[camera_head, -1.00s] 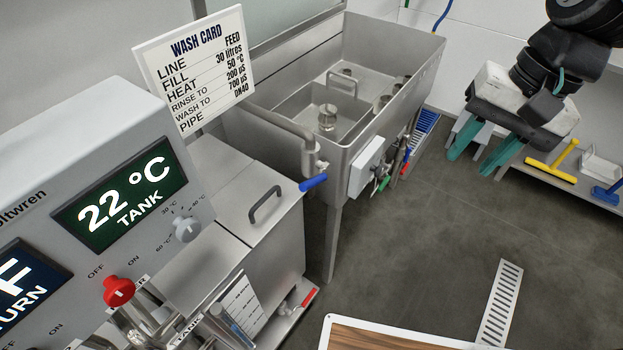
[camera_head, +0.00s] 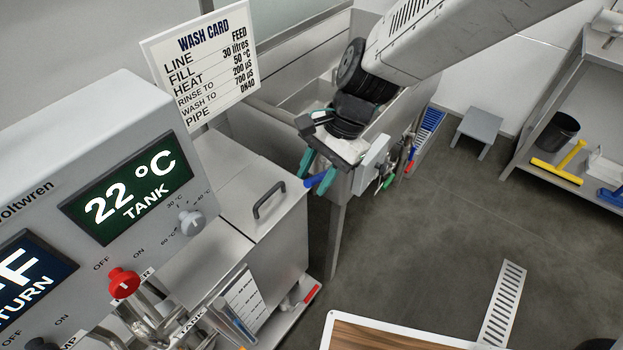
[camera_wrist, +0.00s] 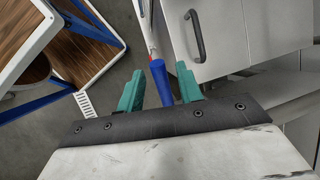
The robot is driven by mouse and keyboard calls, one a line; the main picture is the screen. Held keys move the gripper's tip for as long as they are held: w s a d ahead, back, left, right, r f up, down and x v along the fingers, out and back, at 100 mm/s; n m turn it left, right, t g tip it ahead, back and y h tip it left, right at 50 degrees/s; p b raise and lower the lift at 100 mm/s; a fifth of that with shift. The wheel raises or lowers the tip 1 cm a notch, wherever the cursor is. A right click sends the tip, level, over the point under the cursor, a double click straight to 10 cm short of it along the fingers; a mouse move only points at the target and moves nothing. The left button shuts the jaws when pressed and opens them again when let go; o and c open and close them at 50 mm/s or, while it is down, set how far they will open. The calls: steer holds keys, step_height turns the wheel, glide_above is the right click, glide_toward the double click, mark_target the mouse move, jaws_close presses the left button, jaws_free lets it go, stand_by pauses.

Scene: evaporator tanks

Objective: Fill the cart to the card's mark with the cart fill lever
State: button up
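The wash card (camera_head: 205,62) stands behind the steel cart tank and reads "FILL 30 litres". The blue lever (camera_head: 314,181) is over the right end of the lidded steel cart (camera_head: 232,190); my gripper hides its valve and pipe in the head view. My gripper (camera_head: 316,174) is at this lever. In the wrist view, the blue lever (camera_wrist: 160,82) lies between the teal fingers of my gripper (camera_wrist: 160,88), nearer the right finger. The fingers are apart, with a visible gap on the left side. The water level inside the cart is hidden by the lid.
The control panel (camera_head: 110,150) shows 22 °C, with a red knob (camera_head: 123,283) below. A lid handle (camera_head: 269,200) rises from the cart, and a red lever (camera_head: 311,294) sits low at its base. A deep sink (camera_head: 395,115) stands behind.

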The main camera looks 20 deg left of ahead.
steer(key=shift+x, duration=1)
jaws_close()
steer(key=shift+s+a+f+t+h, duration=0.15)
steer(key=shift+s+f+t+h, duration=0.15)
steer(key=shift+f+t, duration=0.15)
steer(key=shift+s+f+n+t+h, duration=0.15)
steer(key=shift+f+t+h, duration=0.25)
steer(key=shift+f+t, duration=0.65)
steer(key=shift+s+f+n+t+h, duration=0.15)
steer(key=shift+f+t+h, duration=0.25)
steer(key=shift+f+t, duration=0.65)
jaws_free()
steer(key=shift+w, duration=0.1)
steer(key=shift+a, duration=0.1)
